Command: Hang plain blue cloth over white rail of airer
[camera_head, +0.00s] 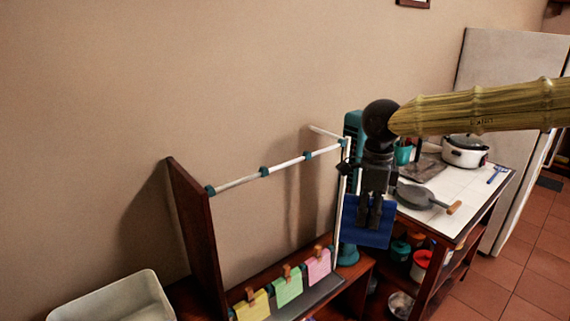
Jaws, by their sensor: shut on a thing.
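My gripper (376,212) points down and is shut on the plain blue cloth (362,232), which hangs from the fingers as a flat dark-blue piece. The airer's white rail (287,165) runs from the dark wooden side panel (193,236) at left up to a white post (340,205) at right, with several teal clips or rings on it. No cloth hangs over this rail. The gripper and cloth are to the right of the post, lower in the picture than the rail. The fingers hide part of the cloth.
Yellow, green (288,288) and pink cloths are pegged low on the airer. A light tub (113,300) stands at lower left. At right, a white-topped counter (440,200) holds a grey pan (418,196) and a white cooker (464,151). A teal object (353,135) stands behind the post.

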